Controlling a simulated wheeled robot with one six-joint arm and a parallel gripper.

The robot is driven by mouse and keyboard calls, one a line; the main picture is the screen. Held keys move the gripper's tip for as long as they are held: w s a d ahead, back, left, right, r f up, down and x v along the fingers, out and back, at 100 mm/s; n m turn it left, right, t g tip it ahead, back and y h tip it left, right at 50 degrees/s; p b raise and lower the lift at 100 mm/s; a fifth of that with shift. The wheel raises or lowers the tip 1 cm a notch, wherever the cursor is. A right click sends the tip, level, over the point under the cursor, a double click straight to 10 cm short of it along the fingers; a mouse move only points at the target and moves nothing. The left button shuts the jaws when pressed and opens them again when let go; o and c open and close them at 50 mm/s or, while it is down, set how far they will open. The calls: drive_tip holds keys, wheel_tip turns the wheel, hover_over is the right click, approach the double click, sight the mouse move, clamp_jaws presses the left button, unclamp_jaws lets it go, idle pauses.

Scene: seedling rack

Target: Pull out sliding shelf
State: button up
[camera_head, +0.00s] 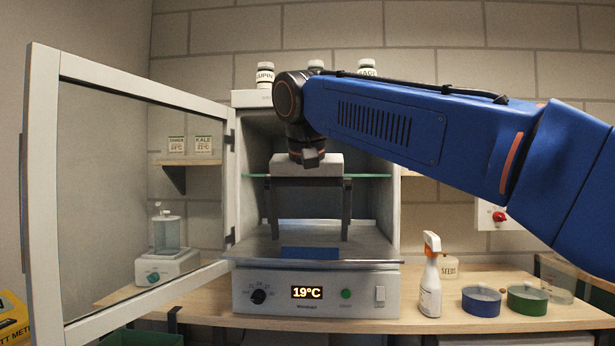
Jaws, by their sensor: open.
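The sliding shelf (370,250) is a flat grey metal sheet low in the open chamber of the white cabinet (385,300). A blue piece (310,253) sits at the middle of its front edge. My gripper (309,236) hangs in front of the chamber, pointing down, its two dark fingers wide apart. The fingertips are just above the shelf, one to each side of the blue piece and a little higher in the picture. Nothing is between the fingers. I cannot tell whether the tips touch the shelf. My gripper hides part of the chamber's inside.
The cabinet's glass door (45,200) stands open at left. A greenish glass shelf (375,176) crosses the chamber higher up, behind my gripper. A spray bottle (430,280), blue dish (481,301) and green dish (526,300) stand on the bench at right. Small bottles (265,76) stand on top.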

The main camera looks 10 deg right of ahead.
drive_tip(key=v, duration=1.4)
drive_tip(key=shift+f, duration=0.1)
drive_tip(key=s+d+f+n, duration=0.1)
drive_tip(key=s+d+f, duration=0.4)
drive_tip(key=f, duration=1.2)
drive_tip(key=s+d+f+n+y, duration=0.1)
drive_tip(key=s+d+f, duration=0.4)
drive_tip(key=f, duration=1.2)
drive_tip(key=s+d+f+n, duration=0.1)
drive_tip(key=s+d+f, duration=0.4)
drive_tip(key=f, duration=1.2)
drive_tip(key=shift+s+d+f+n+t, duration=0.2)
drive_tip(key=shift+s+f+n+t, duration=0.1)
drive_tip(key=shift+s, duration=0.75)
